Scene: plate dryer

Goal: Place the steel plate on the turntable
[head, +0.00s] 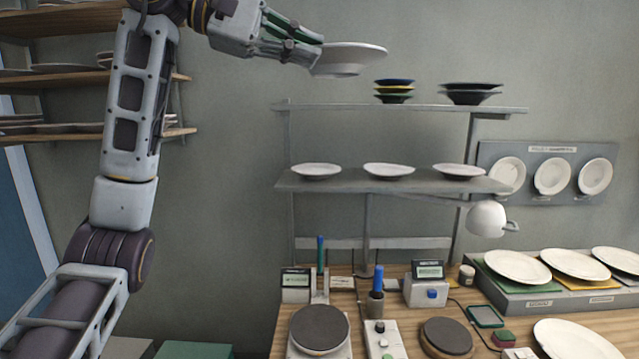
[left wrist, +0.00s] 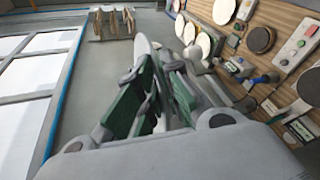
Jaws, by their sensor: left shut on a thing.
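My left gripper (head: 312,52) is raised high in front of the wall, shut on the rim of a pale greyish plate (head: 352,56). The plate is roughly level and clear of everything else. In the left wrist view the plate (left wrist: 147,62) shows nearly edge-on between the green-padded fingers (left wrist: 155,95). On the wooden bench stand two dark round discs that look like turntables: a left disc (head: 320,327) on a pale base and a right disc (head: 447,335). Both are bare. I cannot tell which is the task's turntable. My right gripper is not in view.
A grey rack (head: 400,181) holds several pale plates, with coloured and dark bowls above. A blue-handled tool (head: 377,279) and a control box (head: 384,338) stand between the discs. Plates lie on a stepped stand (head: 520,301) at right.

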